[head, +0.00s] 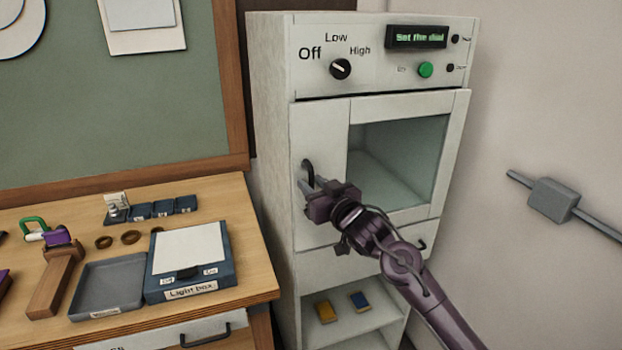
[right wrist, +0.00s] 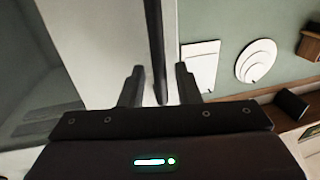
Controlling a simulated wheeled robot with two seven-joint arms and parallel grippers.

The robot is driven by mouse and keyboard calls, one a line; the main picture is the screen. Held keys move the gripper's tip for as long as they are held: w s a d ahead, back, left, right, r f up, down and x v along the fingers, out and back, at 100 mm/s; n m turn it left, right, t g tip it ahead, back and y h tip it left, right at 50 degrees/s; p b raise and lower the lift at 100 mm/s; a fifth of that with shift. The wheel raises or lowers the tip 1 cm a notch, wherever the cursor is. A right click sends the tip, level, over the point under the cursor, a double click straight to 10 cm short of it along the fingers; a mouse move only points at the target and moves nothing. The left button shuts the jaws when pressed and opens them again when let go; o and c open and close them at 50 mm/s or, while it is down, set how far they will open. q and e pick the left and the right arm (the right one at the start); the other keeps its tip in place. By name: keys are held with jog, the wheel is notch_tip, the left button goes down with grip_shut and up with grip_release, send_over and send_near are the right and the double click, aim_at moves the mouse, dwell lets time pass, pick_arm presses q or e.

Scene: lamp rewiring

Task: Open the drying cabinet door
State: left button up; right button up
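The drying cabinet (head: 272,130) stands at the centre, white. Its door (head: 322,125) has a glass window and looks closed. A dark curved handle (head: 308,170) is on the door's left side. My right gripper (head: 312,186) is at the handle, its arm coming from the lower right. In the right wrist view the gripper (right wrist: 158,88) has its fingers apart, with the dark handle bar (right wrist: 156,40) between them. Gaps show on both sides of the bar. My left gripper is not in view.
The cabinet's dial (head: 340,69) points near Off, and its display (head: 416,37) reads "Set the dial". An open shelf below holds a yellow box (head: 325,311) and a blue box (head: 359,301). A wooden bench (head: 215,192) with a light box (head: 190,292) stands close on the left.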

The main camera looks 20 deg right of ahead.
jog(key=shift+w+a, duration=0.15)
jog(key=shift+w, duration=0.5)
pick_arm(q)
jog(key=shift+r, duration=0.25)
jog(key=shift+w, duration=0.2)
pick_arm(e)
grip_shut()
jog(key=shift+s, duration=0.1)
